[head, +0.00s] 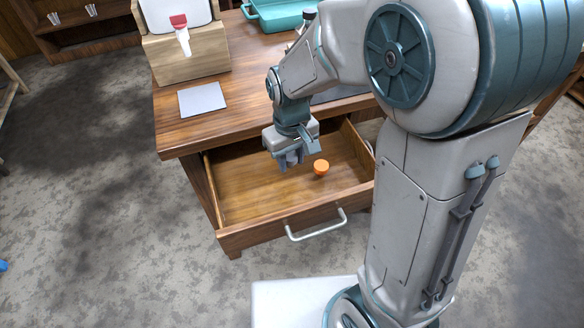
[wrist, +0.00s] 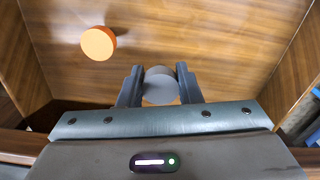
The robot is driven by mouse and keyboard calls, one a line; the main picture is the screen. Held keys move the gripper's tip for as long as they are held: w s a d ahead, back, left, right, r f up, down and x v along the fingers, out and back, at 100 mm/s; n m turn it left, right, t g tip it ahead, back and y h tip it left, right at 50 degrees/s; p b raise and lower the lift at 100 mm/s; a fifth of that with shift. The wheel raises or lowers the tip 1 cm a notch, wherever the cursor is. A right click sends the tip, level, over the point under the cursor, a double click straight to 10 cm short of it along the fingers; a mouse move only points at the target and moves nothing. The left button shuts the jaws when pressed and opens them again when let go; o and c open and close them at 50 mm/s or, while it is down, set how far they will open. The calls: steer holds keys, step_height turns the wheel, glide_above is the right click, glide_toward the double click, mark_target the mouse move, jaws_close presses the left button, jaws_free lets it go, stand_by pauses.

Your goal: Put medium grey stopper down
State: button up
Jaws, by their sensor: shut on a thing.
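The grey stopper (wrist: 160,85) is between the two fingers of my gripper (wrist: 160,88) in the wrist view. My gripper is shut on it. In the head view my gripper (head: 291,160) points down inside the open drawer (head: 235,205), and the stopper is mostly hidden by the fingers. I cannot tell whether the stopper touches the drawer floor. An orange stopper (head: 321,167) stands on the drawer floor to the right of my gripper; it also shows at the upper left of the wrist view (wrist: 98,43).
The drawer has a metal handle (head: 316,226) on its front. Its floor is bare to the left and front of my gripper. On the wooden desk (head: 180,130) are a white sheet (head: 202,99), a wooden box (head: 190,58) and a teal tray (head: 275,15).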

mark_target(291, 167)
steer(key=shift+f+b, duration=0.5)
steer(key=shift+f, duration=1.35)
steer(key=shift+f, duration=0.15)
steer(key=shift+f, duration=0.15)
steer(key=o, duration=1)
steer(key=shift+c, duration=0.2)
step_height(291, 167, up, 13)
steer(key=p, duration=0.3)
steer(key=shift+f, duration=0.2)
steer(key=s+d+r+m+t, duration=0.1)
steer(key=s+d+m, duration=0.4)
steer(key=s+d, duration=0.6)
steer(key=shift+d+r+m+t, duration=0.15)
steer(key=shift+d+m+t, duration=0.2)
steer(key=shift+d, duration=0.3)
